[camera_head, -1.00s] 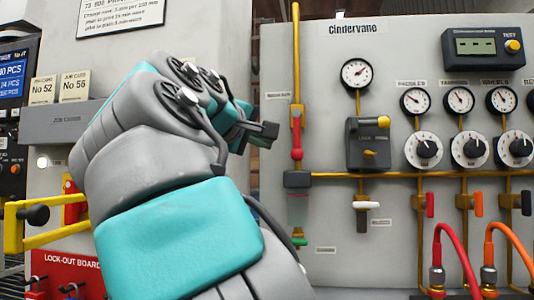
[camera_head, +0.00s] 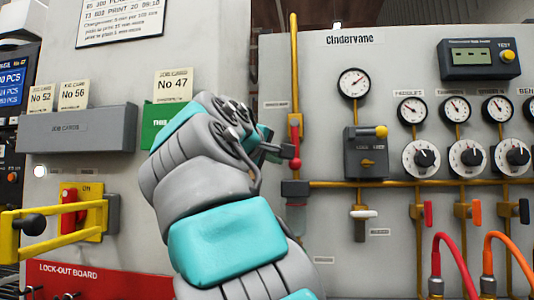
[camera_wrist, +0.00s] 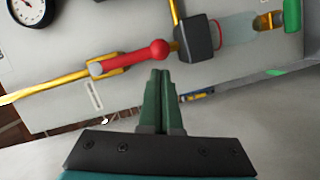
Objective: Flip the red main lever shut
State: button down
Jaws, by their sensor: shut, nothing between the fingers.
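The red main lever (camera_head: 295,145) is on the yellow vertical pipe at the left edge of the Cindervane panel. It lies along the pipe with its round red knob at the lower end. In the wrist view the lever (camera_wrist: 132,56) runs across the upper middle, its knob just above my fingertips. My gripper (camera_head: 284,150) is at the left of the lever, in front of the panel. In the wrist view its green fingers (camera_wrist: 160,74) are together and hold nothing. The tips look close to the knob; I cannot tell whether they touch it. My arm hides part of the wall.
A dark block (camera_head: 295,188) sits on the pipe just below the lever. Gauges, dials and smaller valves fill the panel at the right. At the left are a yellow bracket (camera_head: 35,220) with a red switch (camera_head: 69,209) and a grey job-card holder (camera_head: 75,130).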

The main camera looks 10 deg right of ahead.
jog(key=shift+x, duration=1.2)
